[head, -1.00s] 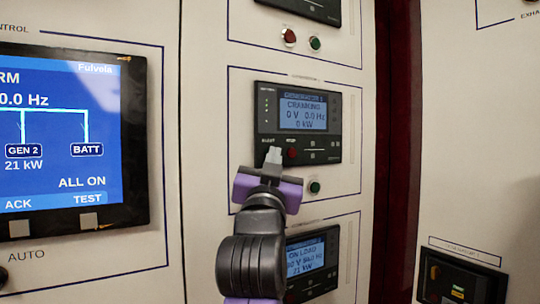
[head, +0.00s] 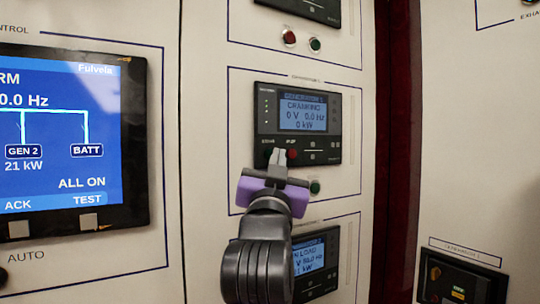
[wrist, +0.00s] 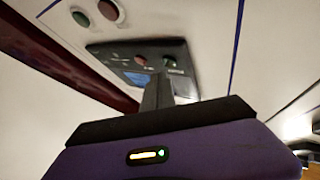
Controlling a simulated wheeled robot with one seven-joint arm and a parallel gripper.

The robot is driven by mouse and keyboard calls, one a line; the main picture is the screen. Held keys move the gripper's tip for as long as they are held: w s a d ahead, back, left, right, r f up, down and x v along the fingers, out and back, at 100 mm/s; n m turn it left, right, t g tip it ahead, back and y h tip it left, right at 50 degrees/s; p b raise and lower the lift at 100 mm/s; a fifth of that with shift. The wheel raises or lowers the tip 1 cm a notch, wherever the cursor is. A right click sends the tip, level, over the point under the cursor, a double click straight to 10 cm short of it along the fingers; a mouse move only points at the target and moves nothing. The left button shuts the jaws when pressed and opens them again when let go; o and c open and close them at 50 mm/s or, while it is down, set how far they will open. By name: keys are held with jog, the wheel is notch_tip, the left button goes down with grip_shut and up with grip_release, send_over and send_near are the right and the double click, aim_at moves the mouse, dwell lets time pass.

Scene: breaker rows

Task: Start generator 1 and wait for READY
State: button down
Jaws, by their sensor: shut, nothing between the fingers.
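The generator 1 controller (head: 335,125) is a black unit on the pale panel in the head view. Its blue screen (head: 303,115) reads CRANKING, 0 V, 0.0 Hz, 0 kW. Along its lower left are a green button (head: 268,153) and a red button (head: 292,154). My gripper (head: 279,155) is shut and empty, its tips in front of the unit's lower edge between these two buttons. Whether the tips touch the unit, I cannot tell. In the wrist view, the controller (wrist: 180,48) shows turned over beyond my fingertips (wrist: 157,82).
A green button (head: 315,187) sits on the panel below the controller, partly beside my gripper. A similar unit (head: 330,262) below is partly hidden by my arm. The large blue screen (head: 65,130) at left shows GEN 2 at 21 kW and BATT.

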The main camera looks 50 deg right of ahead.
jog(key=shift+s+a, duration=0.25)
jog(key=shift+s, duration=0.55)
jog(key=shift+s+a, duration=0.2)
jog(key=shift+s, duration=0.6)
jog(key=shift+s+a, duration=0.25)
jog(key=shift+s, duration=0.55)
